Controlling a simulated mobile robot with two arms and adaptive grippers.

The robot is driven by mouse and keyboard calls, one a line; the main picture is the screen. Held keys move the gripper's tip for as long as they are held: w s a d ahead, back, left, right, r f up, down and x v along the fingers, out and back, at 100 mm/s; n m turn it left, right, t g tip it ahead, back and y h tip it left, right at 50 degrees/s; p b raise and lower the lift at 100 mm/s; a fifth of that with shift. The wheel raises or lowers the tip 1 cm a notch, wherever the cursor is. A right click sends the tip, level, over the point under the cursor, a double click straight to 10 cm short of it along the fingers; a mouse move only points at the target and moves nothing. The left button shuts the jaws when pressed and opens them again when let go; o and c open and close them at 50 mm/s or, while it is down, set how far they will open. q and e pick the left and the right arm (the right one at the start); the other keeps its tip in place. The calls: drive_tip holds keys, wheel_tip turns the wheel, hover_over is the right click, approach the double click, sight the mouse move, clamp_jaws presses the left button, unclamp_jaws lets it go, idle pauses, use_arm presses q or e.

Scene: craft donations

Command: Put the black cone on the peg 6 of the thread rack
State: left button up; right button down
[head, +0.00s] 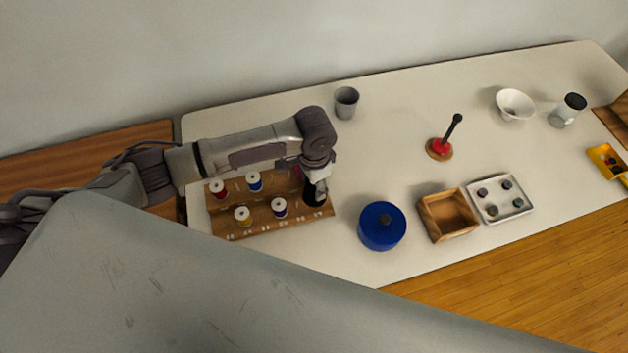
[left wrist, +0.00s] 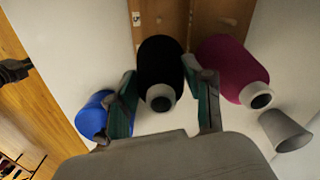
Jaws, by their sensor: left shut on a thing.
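The black cone (head: 313,200) is in my left gripper (head: 318,186), at the right end of the thread rack (head: 240,230). In the left wrist view the black cone (left wrist: 160,62) sits between the two fingers, its pale tube end toward the camera. The wooden rack (left wrist: 172,18) lies beyond it. The gripper hides the peg there, so I cannot tell whether the cone is around a peg or above it. A magenta cone (left wrist: 225,62) stands close beside the black one, mostly hidden in the head view. My right gripper is not in view.
A wooden box (head: 428,222) and white tray (head: 477,207) lie farther right.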

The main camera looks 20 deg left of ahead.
use_arm(q)
drive_tip(key=shift+f, duration=0.9)
drive_tip(key=o, duration=1.3)
wheel_tip(320, 180, up, 12)
